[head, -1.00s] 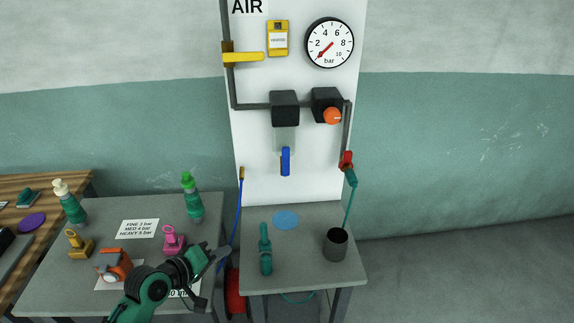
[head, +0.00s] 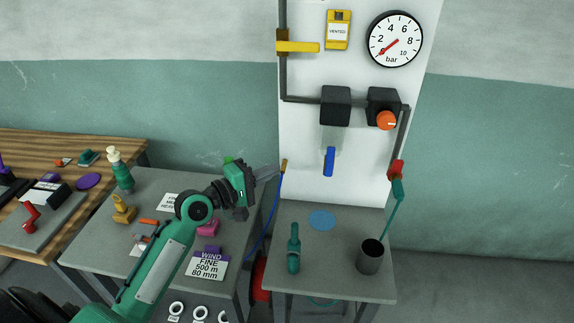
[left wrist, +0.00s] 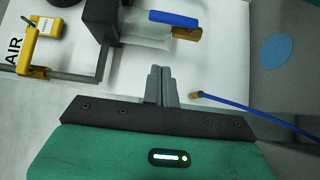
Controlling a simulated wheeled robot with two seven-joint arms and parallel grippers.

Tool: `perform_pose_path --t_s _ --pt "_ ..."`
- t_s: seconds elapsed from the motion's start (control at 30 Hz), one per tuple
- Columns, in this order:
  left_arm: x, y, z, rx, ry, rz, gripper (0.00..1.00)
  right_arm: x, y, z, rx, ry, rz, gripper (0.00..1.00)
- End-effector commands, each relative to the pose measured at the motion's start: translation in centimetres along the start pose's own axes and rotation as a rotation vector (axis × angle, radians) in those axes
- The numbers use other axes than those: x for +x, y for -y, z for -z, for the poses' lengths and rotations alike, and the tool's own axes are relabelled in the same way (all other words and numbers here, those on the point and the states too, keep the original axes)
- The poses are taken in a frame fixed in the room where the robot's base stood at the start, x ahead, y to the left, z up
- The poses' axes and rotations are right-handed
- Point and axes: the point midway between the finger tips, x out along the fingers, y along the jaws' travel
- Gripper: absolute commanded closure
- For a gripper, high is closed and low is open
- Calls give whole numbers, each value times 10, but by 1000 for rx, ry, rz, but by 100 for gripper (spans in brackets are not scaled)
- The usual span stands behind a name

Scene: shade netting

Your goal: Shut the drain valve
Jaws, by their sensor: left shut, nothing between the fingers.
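The drain valve's blue lever (head: 329,162) hangs straight down under the clear filter bowl (head: 332,138) on the white panel. In the left wrist view the blue lever (left wrist: 174,18) lies beside a brass body (left wrist: 187,34), beyond my fingertips. My left gripper (head: 268,172) is shut and empty, left of the lever and apart from it. Its closed fingers also show in the left wrist view (left wrist: 161,86). My right gripper is in neither view.
A blue hose (head: 269,217) with a brass end hangs close to my left fingertips. A yellow handle (head: 299,47), gauge (head: 395,39) and orange knob (head: 386,120) are on the panel. Below stands a grey table (head: 336,286) with a green tool (head: 293,250) and dark cup (head: 370,257).

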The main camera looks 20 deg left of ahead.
Motion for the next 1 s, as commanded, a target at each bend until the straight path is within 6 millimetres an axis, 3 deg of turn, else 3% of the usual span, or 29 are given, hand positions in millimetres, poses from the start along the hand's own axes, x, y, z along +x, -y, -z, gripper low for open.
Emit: perform_pose_path --t_s 0.47,0.7,1.0 --pt "94 -4 -3 -2 1 0 100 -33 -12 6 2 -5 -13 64" --pt "112 -2 -24 -1 0 1 100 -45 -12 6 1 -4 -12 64" --pt "116 1 -28 1 -1 2 100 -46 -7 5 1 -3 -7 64"
